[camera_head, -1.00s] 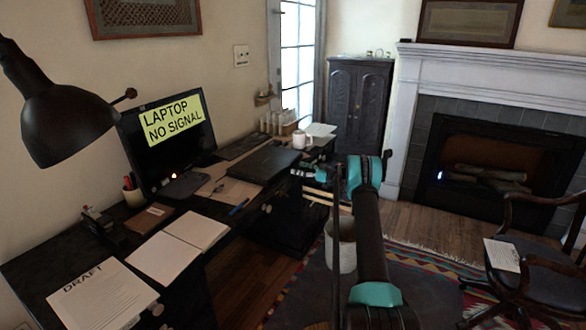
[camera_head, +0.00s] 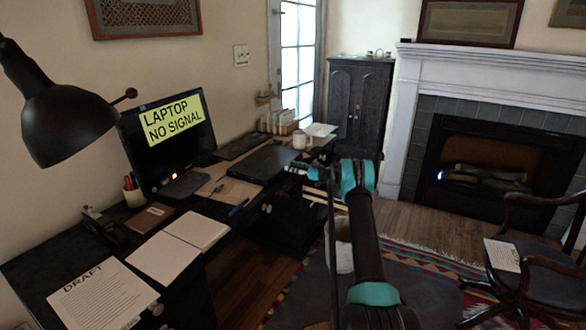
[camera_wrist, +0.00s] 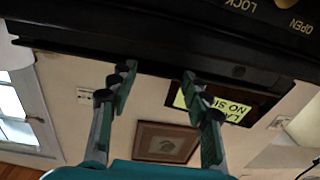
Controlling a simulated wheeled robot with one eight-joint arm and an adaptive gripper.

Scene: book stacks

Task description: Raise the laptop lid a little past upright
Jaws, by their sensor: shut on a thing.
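The laptop (camera_head: 262,163) is a flat black slab on the dark desk, right of the monitor. Its lid is down in the head view. My gripper (camera_head: 300,168) is at the laptop's right edge, small and partly hidden by my wrist. In the wrist view, which is upside down, my two grey-green fingers (camera_wrist: 157,78) reach toward a long dark edge. That edge spans the top of the picture. The fingers are shut on the laptop lid, though the contact itself is not clear.
The monitor (camera_head: 166,140) with a yellow sign stands left of the laptop. A pen (camera_head: 238,207) and an open notebook (camera_head: 179,240) lie nearer. The dark surface in the wrist view bears OPEN and LOCK lettering (camera_wrist: 270,14).

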